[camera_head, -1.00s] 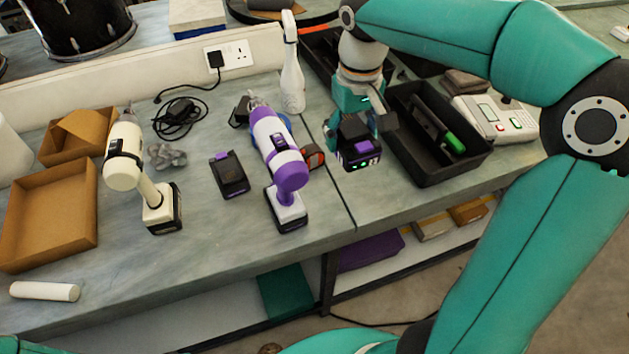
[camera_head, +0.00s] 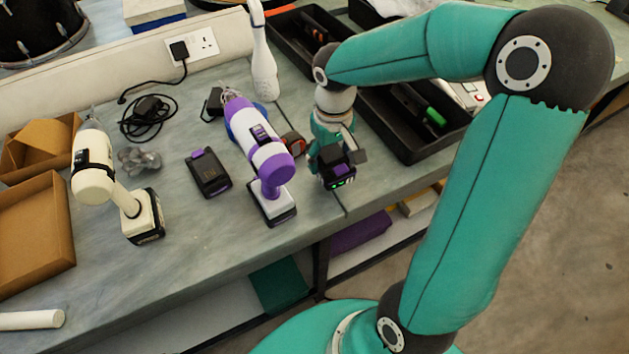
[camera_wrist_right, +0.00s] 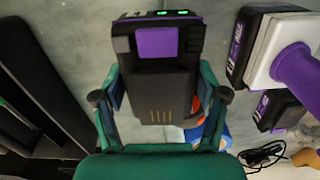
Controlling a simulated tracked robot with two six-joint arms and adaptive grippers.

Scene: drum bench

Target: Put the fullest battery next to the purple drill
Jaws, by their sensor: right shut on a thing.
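The purple and white drill (camera_head: 262,150) stands upright on the bench, its base (camera_wrist_right: 287,50) at the right of the right wrist view. My right gripper (camera_head: 333,160) is shut on a black and purple battery (camera_head: 338,178), just right of the drill and apart from it. In the right wrist view the battery (camera_wrist_right: 160,70) sits between the two fingers, with green lights lit on its end. Whether it touches the bench is unclear. Another black and purple battery (camera_head: 209,173) lies on the bench left of the drill. My left gripper is out of view.
A cream drill (camera_head: 108,183) and cardboard trays (camera_head: 32,232) stand at the left. A black charger with cable (camera_head: 147,110) and a white bottle (camera_head: 262,60) are behind. A black toolbox tray (camera_head: 410,150) is right of my gripper. The bench's front edge is close.

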